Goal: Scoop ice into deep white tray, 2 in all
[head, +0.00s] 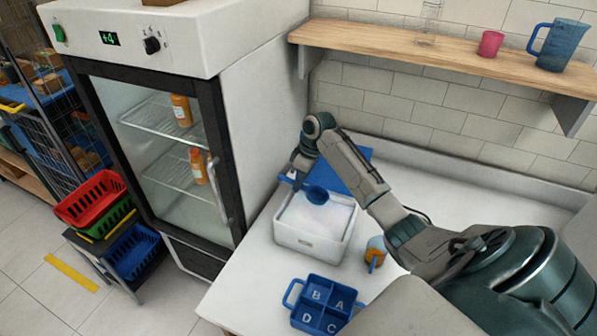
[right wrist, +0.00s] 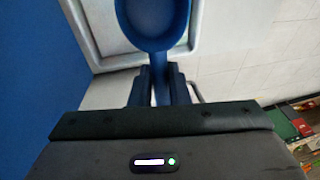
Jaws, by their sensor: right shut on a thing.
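My right gripper (head: 297,178) is shut on the handle of a blue scoop (head: 316,195). In the right wrist view, the fingers (right wrist: 161,88) clasp the handle and the scoop's bowl (right wrist: 155,18) points away from them. The scoop is over the opening of a white box (head: 304,246) with pale, whitish contents (head: 312,217), which look like ice. I cannot tell whether the bowl touches the contents or whether it holds anything. No separate deep white tray can be made out. My left gripper is not in view.
A blue caddy with lettered compartments (head: 295,303) and an orange-and-blue object (head: 375,252) are in front and to the right. The glass-door fridge (head: 165,150) bounds the left. A wooden shelf (head: 400,45) runs above.

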